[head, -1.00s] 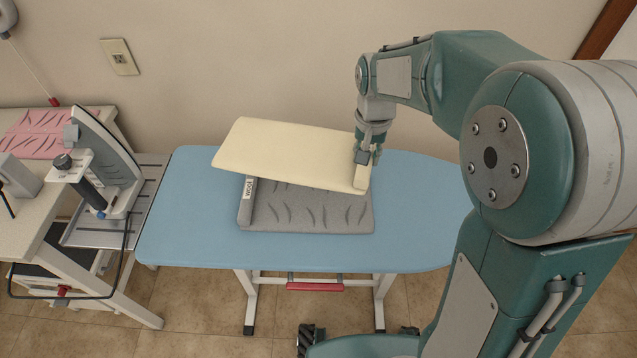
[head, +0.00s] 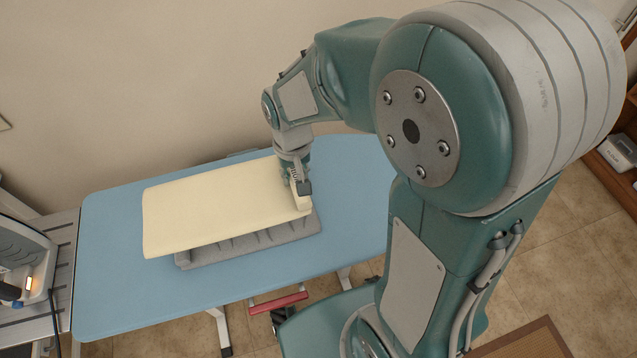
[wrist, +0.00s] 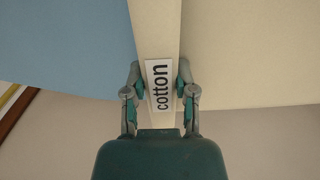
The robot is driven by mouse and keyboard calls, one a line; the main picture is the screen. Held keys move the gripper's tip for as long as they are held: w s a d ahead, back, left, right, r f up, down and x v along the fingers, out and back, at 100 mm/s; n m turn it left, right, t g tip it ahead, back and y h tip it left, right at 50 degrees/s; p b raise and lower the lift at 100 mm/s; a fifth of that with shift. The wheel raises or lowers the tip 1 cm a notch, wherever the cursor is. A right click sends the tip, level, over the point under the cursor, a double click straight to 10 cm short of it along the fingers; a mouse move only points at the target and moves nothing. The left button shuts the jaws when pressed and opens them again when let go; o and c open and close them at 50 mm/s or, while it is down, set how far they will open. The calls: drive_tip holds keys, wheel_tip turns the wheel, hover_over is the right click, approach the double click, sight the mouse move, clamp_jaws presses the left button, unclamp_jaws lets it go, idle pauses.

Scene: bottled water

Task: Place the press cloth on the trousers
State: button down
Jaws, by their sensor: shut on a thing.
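The cream press cloth (head: 215,205) is a flat slab held above the grey trousers (head: 250,245) in the head view. It covers most of the trousers and overhangs their left end. The trousers lie on the blue ironing board (head: 115,290), with their front and right edges showing. My gripper (head: 299,192) is shut on the cloth's right end. In the wrist view, the fingers of my gripper (wrist: 160,85) grip both sides of a cream strip of the press cloth (wrist: 155,30) bearing a "cotton" label (wrist: 159,85). I cannot tell if the cloth touches the trousers.
An iron (head: 22,260) stands on a metal rest (head: 65,260) at the board's left end. The wall runs close behind the board. The board's right part is clear. A brown mat (head: 525,342) lies on the tiled floor at lower right.

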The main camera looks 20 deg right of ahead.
drive_tip(key=d+f, duration=0.2)
drive_tip(key=w+d+f, duration=0.1)
drive_tip(key=d+f, duration=0.1)
drive_tip(key=w+d+f, duration=0.1)
drive_tip(key=d+f, duration=0.1)
drive_tip(key=shift+d+f, duration=0.1)
drive_tip(key=shift+w+d+f, duration=0.1)
drive_tip(key=shift+d+f, duration=0.05)
drive_tip(key=shift+f, duration=0.8)
drive_tip(key=shift+d+f, duration=0.1)
drive_tip(key=shift+f, duration=0.8)
drive_tip(key=shift+c, duration=2.1)
unclamp_jaws()
drive_tip(key=shift+r, duration=0.1)
wheel_tip(320, 180, up, 12)
drive_tip(key=s+r+t, duration=0.5)
drive_tip(key=s+r, duration=0.9)
drive_tip(key=shift+t, duration=0.3)
